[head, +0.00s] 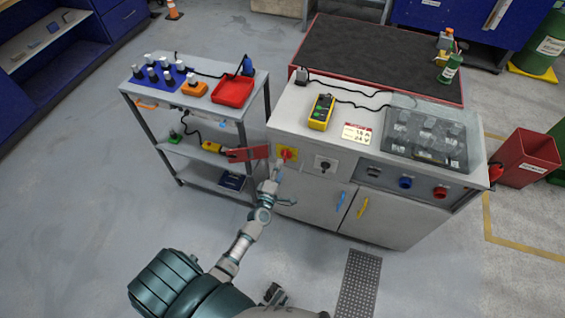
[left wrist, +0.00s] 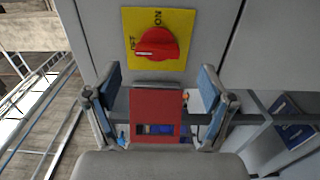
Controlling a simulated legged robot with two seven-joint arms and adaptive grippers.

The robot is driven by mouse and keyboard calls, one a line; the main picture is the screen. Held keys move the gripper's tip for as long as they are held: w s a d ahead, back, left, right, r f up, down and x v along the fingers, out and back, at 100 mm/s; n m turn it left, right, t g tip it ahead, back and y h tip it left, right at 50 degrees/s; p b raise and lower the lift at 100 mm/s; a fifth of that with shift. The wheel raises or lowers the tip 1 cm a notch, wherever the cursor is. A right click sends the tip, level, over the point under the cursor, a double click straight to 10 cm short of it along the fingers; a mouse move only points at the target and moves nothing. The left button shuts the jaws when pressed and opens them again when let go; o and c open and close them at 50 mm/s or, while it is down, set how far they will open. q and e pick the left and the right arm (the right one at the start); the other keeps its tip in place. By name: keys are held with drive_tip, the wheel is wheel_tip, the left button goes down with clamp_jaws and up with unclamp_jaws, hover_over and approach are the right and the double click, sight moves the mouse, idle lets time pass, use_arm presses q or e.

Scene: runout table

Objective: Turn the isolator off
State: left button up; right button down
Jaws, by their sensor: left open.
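The isolator is a red rotary knob (head: 287,154) on a yellow plate on the left front of the grey bench. In the left wrist view the red knob (left wrist: 156,42) sits above the fingers, its white mark toward the left of the picture. ON reads sideways at the plate's upper right; the left label is partly covered. My left gripper (head: 277,171) is open just in front of the isolator. In the left wrist view its two blue-padded fingers (left wrist: 161,84) stand apart below the knob, not touching it. My right gripper is not clearly seen.
A red panel (head: 247,153) juts out left of the isolator; a red piece with a window (left wrist: 155,110) shows between the fingers. A black rotary switch (head: 325,164) is to the right. A grey trolley (head: 180,105) stands left. Floor in front is mostly clear.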

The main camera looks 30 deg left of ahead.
use_arm(q)
drive_tip(key=v, duration=0.7)
drive_tip(key=shift+s, duration=0.35)
drive_tip(key=shift+f, duration=0.1)
